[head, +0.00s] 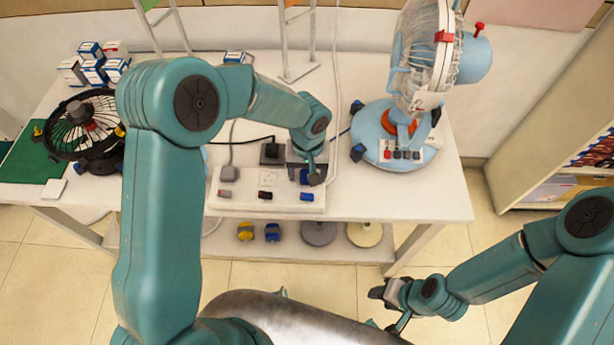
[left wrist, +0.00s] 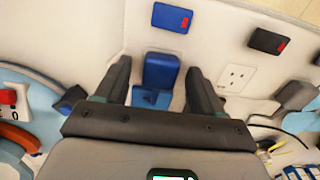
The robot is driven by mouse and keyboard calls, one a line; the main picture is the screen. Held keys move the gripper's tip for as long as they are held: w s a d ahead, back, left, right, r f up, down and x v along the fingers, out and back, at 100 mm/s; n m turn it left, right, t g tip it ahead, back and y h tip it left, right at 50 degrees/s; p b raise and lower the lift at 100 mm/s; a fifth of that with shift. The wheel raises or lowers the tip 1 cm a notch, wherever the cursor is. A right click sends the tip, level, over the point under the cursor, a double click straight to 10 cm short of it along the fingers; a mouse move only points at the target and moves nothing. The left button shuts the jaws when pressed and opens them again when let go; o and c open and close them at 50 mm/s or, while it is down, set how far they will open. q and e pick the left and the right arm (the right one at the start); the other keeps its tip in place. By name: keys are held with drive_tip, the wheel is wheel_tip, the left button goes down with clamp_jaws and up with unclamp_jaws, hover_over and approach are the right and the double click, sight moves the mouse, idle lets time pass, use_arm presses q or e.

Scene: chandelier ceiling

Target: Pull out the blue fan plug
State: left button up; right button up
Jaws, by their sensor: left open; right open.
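The blue fan plug (left wrist: 161,72) sits on the white power strip, and it shows in the left wrist view between my left gripper's (left wrist: 158,75) two dark fingers. The fingers are spread to either side of it, with a visible gap on each side. In the head view my left gripper (head: 306,170) is over the right end of the power strip (head: 240,200) and mostly hides the plug. The blue fan (head: 422,60) stands on the table to the right on a light blue base. My right gripper (head: 388,297) is open and empty, low and away from the table.
A grey plug (head: 229,173) and a black plug (head: 272,153) sit on the strip left of my left gripper. A blue switch (head: 306,196) is at its front edge. A black fan (head: 84,127) and small boxes (head: 93,71) stand on the left.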

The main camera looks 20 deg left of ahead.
use_arm(q)
clamp_jaws()
drive_tip(key=shift+r, duration=0.1)
drive_tip(key=shift+r+p, duration=1.55)
drive_tip(key=shift+r, duration=1.4)
